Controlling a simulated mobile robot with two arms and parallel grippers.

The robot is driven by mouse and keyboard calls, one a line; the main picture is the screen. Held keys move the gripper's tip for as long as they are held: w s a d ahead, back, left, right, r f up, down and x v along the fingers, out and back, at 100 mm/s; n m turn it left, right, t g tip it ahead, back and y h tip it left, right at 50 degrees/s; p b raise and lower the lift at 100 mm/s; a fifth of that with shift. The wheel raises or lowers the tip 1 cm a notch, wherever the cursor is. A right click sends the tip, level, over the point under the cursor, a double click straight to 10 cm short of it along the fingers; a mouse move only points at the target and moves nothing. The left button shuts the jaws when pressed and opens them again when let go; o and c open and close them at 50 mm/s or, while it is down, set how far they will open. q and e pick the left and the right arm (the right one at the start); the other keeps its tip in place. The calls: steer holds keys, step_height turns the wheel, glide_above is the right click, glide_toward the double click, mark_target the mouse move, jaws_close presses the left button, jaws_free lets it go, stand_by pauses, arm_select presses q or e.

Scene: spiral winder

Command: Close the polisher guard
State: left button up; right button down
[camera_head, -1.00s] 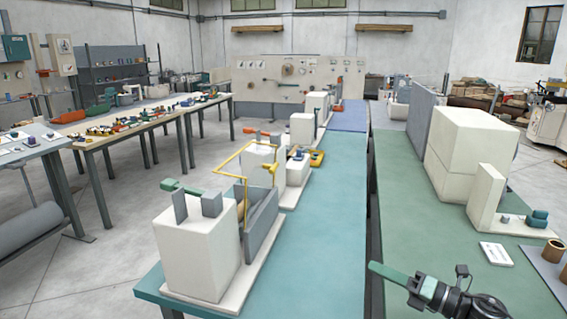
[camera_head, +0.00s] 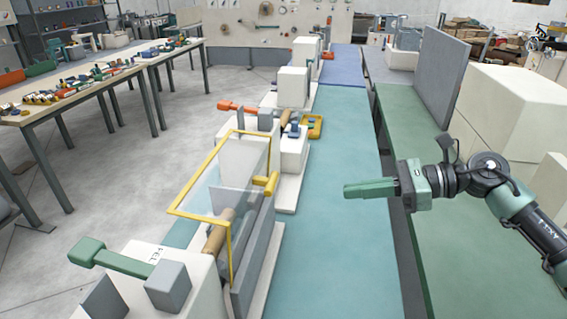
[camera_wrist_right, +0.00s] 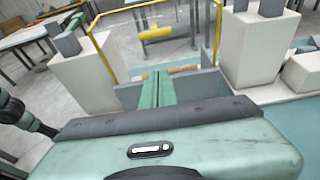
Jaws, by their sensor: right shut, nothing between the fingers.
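The polisher guard (camera_head: 200,171) is a clear pane in a yellow frame, raised above the machine at left of centre in the head view. Its yellow handle (camera_head: 265,185) is on the right side of the frame. A brown roller (camera_head: 217,232) shows below the guard, beside a grey side wall (camera_head: 257,240). My right gripper (camera_head: 346,190) is shut and empty, over the bench to the right of the handle and apart from it. In the right wrist view, its green fingers (camera_wrist_right: 157,90) point towards the machine, with the yellow handle (camera_wrist_right: 155,33) beyond them. My left gripper is not in view.
A green lever (camera_head: 112,258) sits on the white block at the near end, and an orange lever (camera_head: 240,107) on the machine behind. The teal bench top (camera_head: 340,245) is clear to the right of the guard. A grey panel (camera_head: 440,85) stands on the green bench.

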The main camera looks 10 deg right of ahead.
steer(key=w+a+p, duration=0.5)
steer(key=a+p, duration=0.2)
steer(key=a, duration=0.5)
steer(key=shift+f, duration=0.35)
steer(key=shift+a, duration=0.1)
steer(key=shift+w+r, duration=0.1)
